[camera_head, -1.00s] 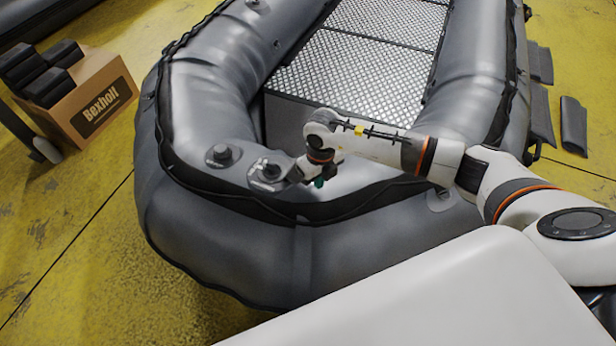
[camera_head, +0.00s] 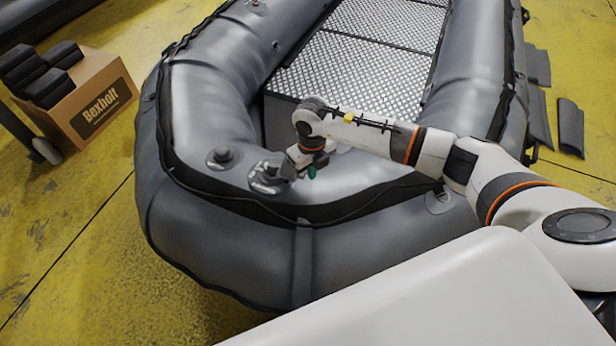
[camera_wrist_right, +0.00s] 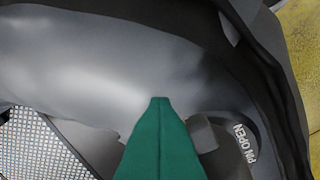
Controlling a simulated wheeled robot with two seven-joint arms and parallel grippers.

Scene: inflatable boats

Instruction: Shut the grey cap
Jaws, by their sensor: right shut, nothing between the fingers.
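A grey round valve (camera_head: 266,178) with white lettering sits on the boat's near tube. My right gripper (camera_head: 311,172), with green fingertips, is just right of it. In the right wrist view the green fingers (camera_wrist_right: 160,110) are shut with nothing between them. A dark grey block-like part (camera_wrist_right: 202,134), which looks like the grey cap, shows right beside the fingers. The valve's rim with the words "PIN OPEN" (camera_wrist_right: 245,143) is right of that part. The fingers hide part of the valve area, and I cannot tell whether they touch the cap. My left gripper is not in view.
A second round fitting (camera_head: 220,157) sits left of the valve on the same tube of the grey inflatable boat (camera_head: 215,105). A metal floor (camera_head: 350,65) lies inside the boat. A cardboard box (camera_head: 95,105) stands on the yellow floor at left.

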